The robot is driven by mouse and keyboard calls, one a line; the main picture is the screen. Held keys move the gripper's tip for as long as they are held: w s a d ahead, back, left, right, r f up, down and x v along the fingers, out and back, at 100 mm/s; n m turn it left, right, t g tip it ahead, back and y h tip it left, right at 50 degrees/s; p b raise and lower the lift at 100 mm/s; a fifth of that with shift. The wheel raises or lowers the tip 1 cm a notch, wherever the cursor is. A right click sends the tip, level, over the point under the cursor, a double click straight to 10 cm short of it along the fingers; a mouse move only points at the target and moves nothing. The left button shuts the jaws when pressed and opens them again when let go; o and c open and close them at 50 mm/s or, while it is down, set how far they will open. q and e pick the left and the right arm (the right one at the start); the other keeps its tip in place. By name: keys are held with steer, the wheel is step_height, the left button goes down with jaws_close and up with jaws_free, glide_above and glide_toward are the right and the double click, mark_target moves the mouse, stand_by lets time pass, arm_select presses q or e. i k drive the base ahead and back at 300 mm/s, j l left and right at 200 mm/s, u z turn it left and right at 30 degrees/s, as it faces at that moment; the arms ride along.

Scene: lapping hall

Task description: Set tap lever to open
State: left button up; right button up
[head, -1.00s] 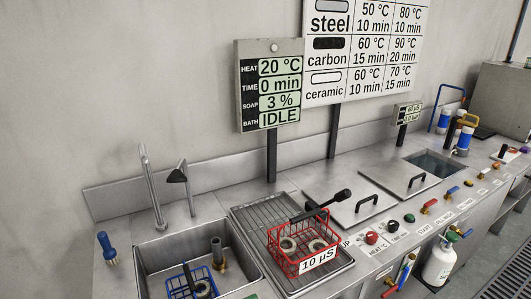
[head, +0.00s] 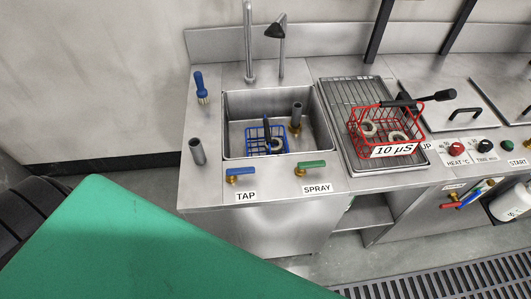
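The tap lever (head: 241,172) is a blue handle on a brass fitting, on the front ledge of the counter in the head view. It lies along the counter edge, pointing right, above the label TAP (head: 246,196). The tap spout (head: 248,45) rises behind the sink (head: 235,105); I cannot make out any water coming from it. A green lever (head: 311,164) labelled SPRAY sits to the right of the tap lever. Neither of my grippers shows in this view.
A blue wire basket (head: 256,141) stands in the sink. A red basket (head: 387,118) labelled 10 µS sits on the drain rack (head: 343,93) at the right. A grey upright cylinder (head: 197,151) and a blue brush (head: 200,86) stand left of the sink. A green surface (head: 130,245) fills the lower left.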

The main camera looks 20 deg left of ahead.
mark_target(231, 173)
steer(key=i+u, duration=0.1)
steer(key=u, duration=0.95)
steer(key=j, duration=0.1)
